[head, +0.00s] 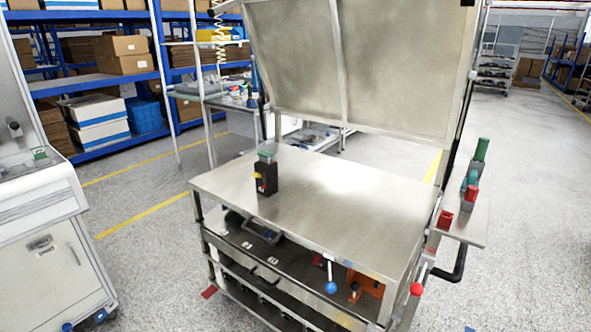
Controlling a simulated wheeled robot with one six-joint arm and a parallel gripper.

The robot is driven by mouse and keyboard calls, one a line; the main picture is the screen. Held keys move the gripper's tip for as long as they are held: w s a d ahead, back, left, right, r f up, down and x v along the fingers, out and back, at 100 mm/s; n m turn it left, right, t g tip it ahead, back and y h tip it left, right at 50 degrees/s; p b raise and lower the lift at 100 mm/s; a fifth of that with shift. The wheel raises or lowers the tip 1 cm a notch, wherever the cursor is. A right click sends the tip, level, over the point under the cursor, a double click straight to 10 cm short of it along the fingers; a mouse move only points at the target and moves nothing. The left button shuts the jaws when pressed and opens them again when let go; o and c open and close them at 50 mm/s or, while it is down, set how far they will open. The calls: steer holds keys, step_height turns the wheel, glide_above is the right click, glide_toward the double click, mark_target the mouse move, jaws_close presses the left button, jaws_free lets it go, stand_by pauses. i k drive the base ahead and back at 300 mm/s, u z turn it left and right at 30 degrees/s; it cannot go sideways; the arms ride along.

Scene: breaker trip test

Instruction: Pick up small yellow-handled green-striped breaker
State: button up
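The small breaker (266,176) stands upright on the steel top of the cart (330,200), near its back left part. It has a black body, a yellow handle (258,177) on its left side, a small red mark on its front and a green top (267,152). A green stripe cannot be made out clearly at this size. Nothing touches the breaker apart from the cart top. My gripper is not in view.
The cart top around the breaker is clear. A raised panel (400,60) rises behind it. A side shelf (470,222) at right holds red and green items. A white cabinet (45,240) stands left. Lower shelves hold tools, and a blue knob (331,287) shows at the front.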

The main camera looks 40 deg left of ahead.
mark_target(267, 167)
steer(key=u, duration=0.1)
steer(key=i, duration=0.75)
steer(key=u, duration=1.05)
steer(key=i, duration=0.75)
steer(key=u, duration=0.7)
